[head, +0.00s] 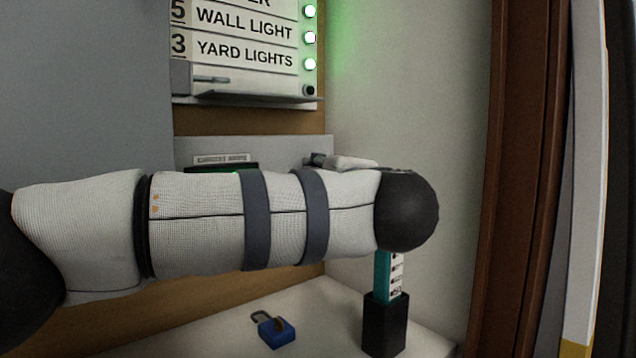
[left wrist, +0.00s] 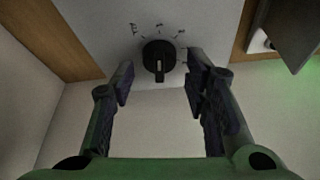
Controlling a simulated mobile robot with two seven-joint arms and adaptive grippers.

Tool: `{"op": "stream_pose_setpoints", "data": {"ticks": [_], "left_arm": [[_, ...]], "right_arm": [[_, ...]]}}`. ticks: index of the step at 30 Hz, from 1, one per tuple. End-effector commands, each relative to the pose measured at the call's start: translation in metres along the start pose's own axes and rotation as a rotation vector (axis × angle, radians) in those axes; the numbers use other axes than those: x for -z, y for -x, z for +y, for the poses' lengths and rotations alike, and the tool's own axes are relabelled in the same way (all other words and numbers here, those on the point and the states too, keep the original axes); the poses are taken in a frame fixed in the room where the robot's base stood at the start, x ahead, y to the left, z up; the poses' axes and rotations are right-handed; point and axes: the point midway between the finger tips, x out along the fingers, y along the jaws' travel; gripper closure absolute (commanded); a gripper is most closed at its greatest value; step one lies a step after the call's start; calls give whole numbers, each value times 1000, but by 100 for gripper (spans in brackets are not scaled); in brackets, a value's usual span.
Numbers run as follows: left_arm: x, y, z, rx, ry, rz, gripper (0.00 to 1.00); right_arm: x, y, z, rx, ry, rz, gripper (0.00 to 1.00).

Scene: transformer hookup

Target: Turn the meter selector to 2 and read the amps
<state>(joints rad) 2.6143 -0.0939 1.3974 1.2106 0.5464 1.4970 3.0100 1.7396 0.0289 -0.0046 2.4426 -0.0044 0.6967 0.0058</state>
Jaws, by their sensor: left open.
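The meter selector, a round black knob (left wrist: 156,52) with a pale pointer bar, sits on a light grey panel in the left wrist view. Its pale mark points to the bottom of the picture. Small dark scale marks surround its upper and right sides, too small to read. My left gripper (left wrist: 160,82) is open, one finger to each side of the knob, apparently clear of it. In the head view, my left arm hides the knob and most of the meter panel (head: 285,150). Only the top of a green-lit display (head: 222,167) shows, its reading hidden. My right gripper is out of view.
Above is a label board (head: 246,42) with WALL LIGHT and YARD LIGHTS rows and green lamps. A brown frame (head: 520,180) bounds the right.

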Motion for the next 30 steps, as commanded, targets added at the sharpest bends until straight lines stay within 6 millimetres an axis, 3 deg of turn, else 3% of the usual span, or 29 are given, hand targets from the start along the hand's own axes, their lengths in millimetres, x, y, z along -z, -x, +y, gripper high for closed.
{"op": "stream_pose_setpoints", "data": {"ticks": [5, 9, 11, 20, 30], "left_arm": [[0, 0, 1, -1, 0, 1, 58], [0, 0, 1, -1, 0, 1, 90], [0, 0, 1, -1, 0, 1, 100], [0, 1, -1, -12, -26, 1, 100], [0, 2, -6, -93, -225, 1, 100]], "right_arm": [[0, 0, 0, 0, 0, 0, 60], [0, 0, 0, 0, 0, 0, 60], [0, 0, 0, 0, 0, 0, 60], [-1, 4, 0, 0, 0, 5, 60], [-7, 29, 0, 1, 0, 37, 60]]}}
